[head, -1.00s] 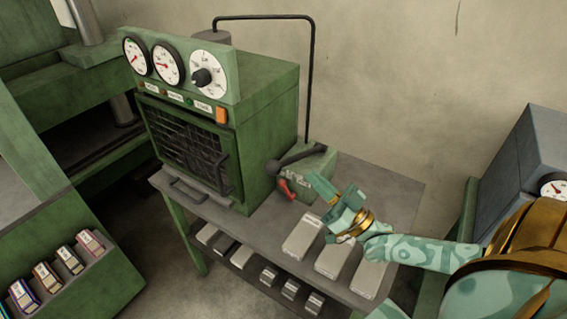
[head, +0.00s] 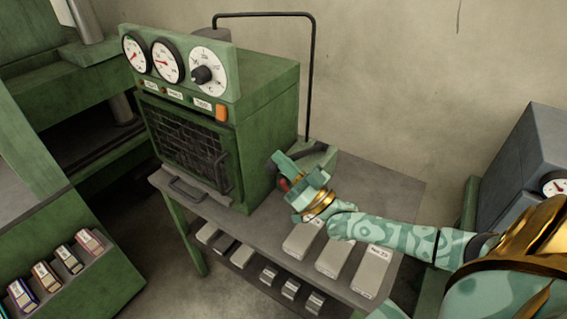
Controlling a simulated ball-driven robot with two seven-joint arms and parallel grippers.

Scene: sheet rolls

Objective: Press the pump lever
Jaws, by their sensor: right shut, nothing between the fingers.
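The pump is a small green box (head: 329,159) on the grey bench, right of the green oven-like machine. Its dark lever (head: 312,149) shows above my right gripper, and a small piece of its red handle (head: 284,184) shows beside the fingers. My right gripper (head: 280,166) is shut and empty, in front of the pump, and hides most of its front and part of the lever. I cannot tell whether the fingers touch the lever or the red handle. My left gripper is not in view.
The green machine (head: 262,90) with gauges stands just left of my gripper. A black pipe (head: 310,80) rises behind the pump. Several grey boxes (head: 372,270) lie on the bench's front part below my arm. The bench top (head: 385,190) is bare at the back right.

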